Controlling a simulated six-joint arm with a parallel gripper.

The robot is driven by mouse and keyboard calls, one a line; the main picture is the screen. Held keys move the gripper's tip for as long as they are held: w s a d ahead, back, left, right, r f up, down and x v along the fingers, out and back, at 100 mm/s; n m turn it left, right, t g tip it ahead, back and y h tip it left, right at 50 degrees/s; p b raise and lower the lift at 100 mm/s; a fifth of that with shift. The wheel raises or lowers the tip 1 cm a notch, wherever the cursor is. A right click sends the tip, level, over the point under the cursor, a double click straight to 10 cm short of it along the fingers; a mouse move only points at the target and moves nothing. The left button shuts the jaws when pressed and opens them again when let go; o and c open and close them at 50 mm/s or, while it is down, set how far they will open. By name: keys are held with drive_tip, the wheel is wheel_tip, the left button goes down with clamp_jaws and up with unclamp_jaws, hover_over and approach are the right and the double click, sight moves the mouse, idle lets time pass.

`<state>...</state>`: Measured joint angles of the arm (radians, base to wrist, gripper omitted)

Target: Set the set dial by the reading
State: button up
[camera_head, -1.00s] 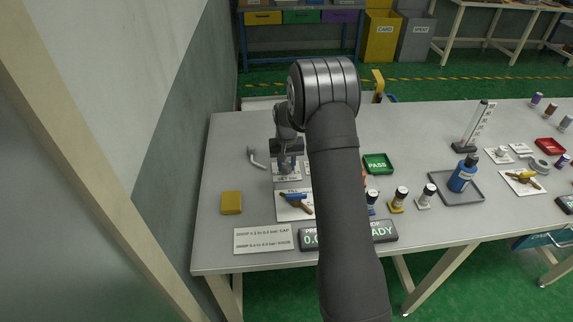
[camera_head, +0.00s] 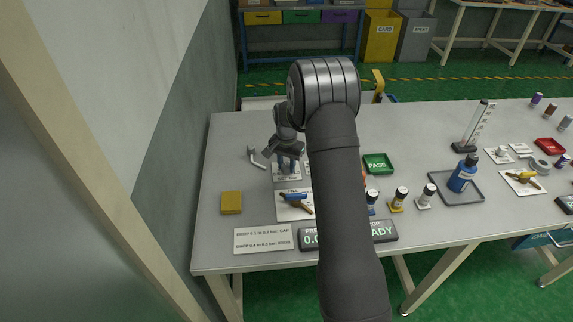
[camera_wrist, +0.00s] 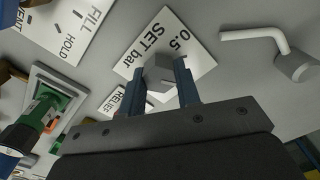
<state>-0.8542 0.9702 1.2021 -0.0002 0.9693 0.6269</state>
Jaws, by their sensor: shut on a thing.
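The set dial is a grey knob (camera_wrist: 160,68) on a white plate (camera_wrist: 189,50) lettered "SET bar" and "0.5" in the wrist view. My gripper (camera_wrist: 170,77) has its two blue fingers on either side of the knob, shut on it. In the head view the gripper (camera_head: 287,163) points down over the set plate (camera_head: 287,178), and the knob is hidden there.
A bent grey handle (camera_head: 256,157) lies left of the set plate. A fill/hold plate (camera_head: 286,212) with a blue and brown lever, a yellow block (camera_head: 231,202) and a printed drop card (camera_head: 263,240) are in front. A green PASS tray (camera_head: 378,163) stands to the right.

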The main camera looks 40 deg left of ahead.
sight(287, 165)
drive_tip(key=m, duration=0.5)
drive_tip(key=shift+m, duration=0.3)
idle(0.4)
drive_tip(key=o, duration=1)
wheel_tip(287, 165, up, 18)
drive_tip(key=shift+f, duration=0.25)
